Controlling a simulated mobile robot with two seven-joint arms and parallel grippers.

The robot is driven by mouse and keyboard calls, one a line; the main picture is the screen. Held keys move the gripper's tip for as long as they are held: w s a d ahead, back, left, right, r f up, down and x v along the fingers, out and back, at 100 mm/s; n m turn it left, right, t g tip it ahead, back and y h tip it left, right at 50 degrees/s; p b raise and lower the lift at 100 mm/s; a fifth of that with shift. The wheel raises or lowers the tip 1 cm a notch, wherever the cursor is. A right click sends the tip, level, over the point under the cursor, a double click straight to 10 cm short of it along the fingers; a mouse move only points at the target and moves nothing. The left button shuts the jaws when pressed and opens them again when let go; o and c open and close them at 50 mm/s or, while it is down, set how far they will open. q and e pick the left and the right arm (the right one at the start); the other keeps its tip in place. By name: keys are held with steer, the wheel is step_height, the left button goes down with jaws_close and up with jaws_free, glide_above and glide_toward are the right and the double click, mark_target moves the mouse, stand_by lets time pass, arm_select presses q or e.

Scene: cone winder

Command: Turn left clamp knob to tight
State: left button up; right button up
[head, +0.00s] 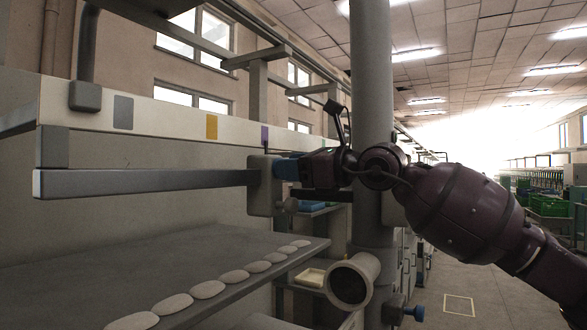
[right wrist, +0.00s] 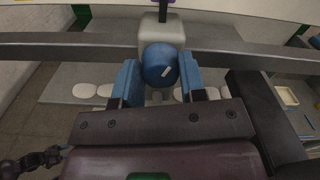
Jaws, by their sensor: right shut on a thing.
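The left clamp knob (right wrist: 160,65) is round and blue with a short white mark, tilted in the picture. It sits on the front of a pale clamp block (head: 263,186) on a grey horizontal bar (head: 150,183). The block also shows in the right wrist view (right wrist: 161,30). My right gripper (head: 286,168) is shut on the knob, with one blue finger on each side in the right wrist view (right wrist: 160,82). In the head view the fingers hide the knob.
A grey shelf (head: 200,262) with a row of pale discs (head: 207,289) lies below the bar. A grey column (head: 371,90) and a round tube end (head: 350,282) stand close to my right arm. Another blue knob (head: 417,313) is lower right. The aisle floor (head: 480,285) is clear.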

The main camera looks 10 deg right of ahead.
steer(key=n+b, duration=0.1)
steer(key=n, duration=0.3)
steer(key=shift+f+n, duration=0.15)
steer(key=shift+n, duration=0.15)
steer(key=n+b, duration=0.1)
steer(key=n, duration=0.3)
steer(key=shift+a+f+n, duration=0.1)
steer(key=shift+n, duration=0.2)
steer(key=shift+s+n, duration=0.1)
steer(key=shift+n, duration=0.9)
arm_select(q)
steer(key=shift+w+d+f+b, duration=0.1)
steer(key=shift+w+f+b, duration=0.15)
steer(key=shift+f, duration=0.2)
steer(key=shift+w+d+f+b, duration=0.1)
steer(key=shift+w+f+b, duration=0.1)
steer(key=shift+f, duration=0.2)
arm_select(e)
steer(key=shift+n, duration=0.7)
arm_select(q)
steer(key=shift+w, duration=0.1)
arm_select(e)
steer(key=o, duration=0.9)
steer(key=shift+o, duration=0.2)
arm_select(q)
steer(key=shift+f, duration=0.1)
arm_select(e)
steer(key=v, duration=1.1)
